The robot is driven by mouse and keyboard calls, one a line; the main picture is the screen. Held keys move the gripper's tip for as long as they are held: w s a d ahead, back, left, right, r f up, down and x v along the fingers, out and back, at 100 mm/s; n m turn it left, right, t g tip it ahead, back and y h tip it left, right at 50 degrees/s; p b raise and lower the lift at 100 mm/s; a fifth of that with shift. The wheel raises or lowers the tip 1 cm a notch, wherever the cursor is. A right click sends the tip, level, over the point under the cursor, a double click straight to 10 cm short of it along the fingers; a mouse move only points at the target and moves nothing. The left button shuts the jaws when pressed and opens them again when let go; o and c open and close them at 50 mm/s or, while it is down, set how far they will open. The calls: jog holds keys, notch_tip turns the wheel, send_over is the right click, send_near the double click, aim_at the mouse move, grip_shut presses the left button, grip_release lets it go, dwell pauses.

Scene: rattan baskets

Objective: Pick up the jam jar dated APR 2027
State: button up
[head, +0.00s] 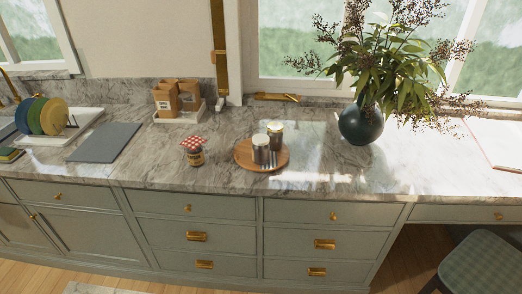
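A small jam jar (195,156) with a red and white checked cloth top stands upright on the marble counter, left of a round wooden tray. A label shows on its front, but the date on it is too small to read. My gripper does not show in the head view.
The round wooden tray (243,156) sits mid-counter. A grey board (105,143) and plate rack (72,127) lie left. A dark vase (362,124) with branches stands right.

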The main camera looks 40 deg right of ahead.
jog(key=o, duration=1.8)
